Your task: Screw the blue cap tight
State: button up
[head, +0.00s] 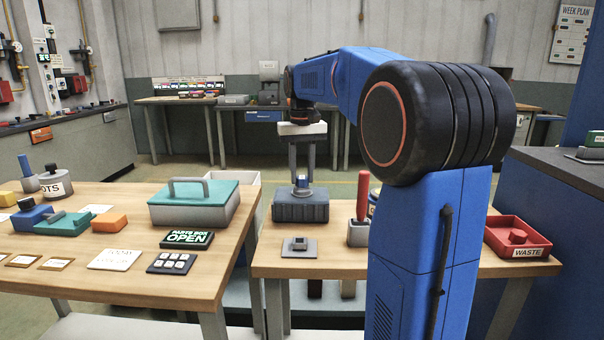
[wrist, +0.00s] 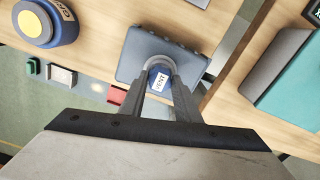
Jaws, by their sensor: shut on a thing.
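The blue cap (head: 302,188) sits at the top middle of a dark blue-grey block (head: 300,210) on the right-hand table. It also shows in the wrist view (wrist: 158,80), with a white label facing the camera. My gripper (head: 302,180) points straight down and is shut on the cap, one finger on each side. In the wrist view the fingers reach the cap over the block (wrist: 133,55). The fingers hide part of the cap, and its thread cannot be seen.
A small grey fixture (head: 299,246) lies in front of the block. A red-handled tool (head: 362,195) stands in a grey holder to the right. A red waste tray (head: 517,251) is at the far right. The left table holds a teal-lidded parts box (head: 193,203).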

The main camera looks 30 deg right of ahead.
aim_at(302, 177)
jog(key=m, duration=0.3)
dwell(0.4)
jog(key=shift+m, duration=0.3)
jog(key=o, duration=1.6)
jog(key=shift+o, duration=0.2)
jog(key=shift+r, duration=3)
